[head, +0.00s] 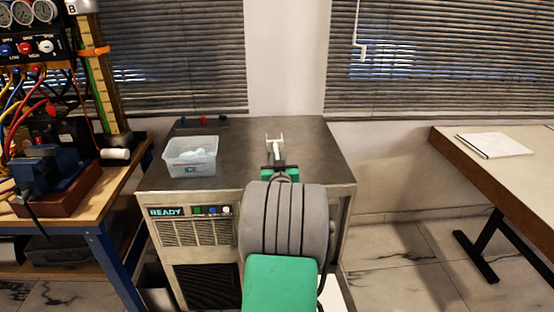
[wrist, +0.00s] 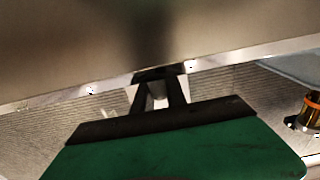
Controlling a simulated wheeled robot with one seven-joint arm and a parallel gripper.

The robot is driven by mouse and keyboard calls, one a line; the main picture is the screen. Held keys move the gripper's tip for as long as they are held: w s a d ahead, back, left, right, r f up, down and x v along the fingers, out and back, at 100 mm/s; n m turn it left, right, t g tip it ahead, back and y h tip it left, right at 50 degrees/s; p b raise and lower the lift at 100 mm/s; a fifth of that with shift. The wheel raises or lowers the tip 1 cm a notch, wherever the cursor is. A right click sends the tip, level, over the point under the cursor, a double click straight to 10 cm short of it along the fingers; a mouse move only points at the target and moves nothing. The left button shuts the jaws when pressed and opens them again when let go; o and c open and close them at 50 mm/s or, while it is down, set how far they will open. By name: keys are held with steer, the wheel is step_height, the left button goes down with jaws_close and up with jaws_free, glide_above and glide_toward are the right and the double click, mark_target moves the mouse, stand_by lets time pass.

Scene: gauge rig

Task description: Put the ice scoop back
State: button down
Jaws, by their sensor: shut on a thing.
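My gripper (head: 276,168) is over the dark top of the ice machine (head: 245,165), right of the ice bin. It is shut on a pale, light-grey thing that I take to be the ice scoop (head: 275,150), which sticks out beyond the fingers, away from me. Its full shape is too small to make out. In the wrist view the dark fingers of my gripper (wrist: 157,78) come together, with a small pale part between them. I cannot tell whether the scoop touches the machine top.
A bench with gauges, hoses and a blue vise (head: 45,175) stands on the left. A table (head: 470,165) with a paper pad (head: 494,145) is on the right. Window blinds (head: 440,60) hang behind. The machine top right of my gripper is clear.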

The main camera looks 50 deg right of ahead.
steer(key=c, duration=1.3)
jaws_free()
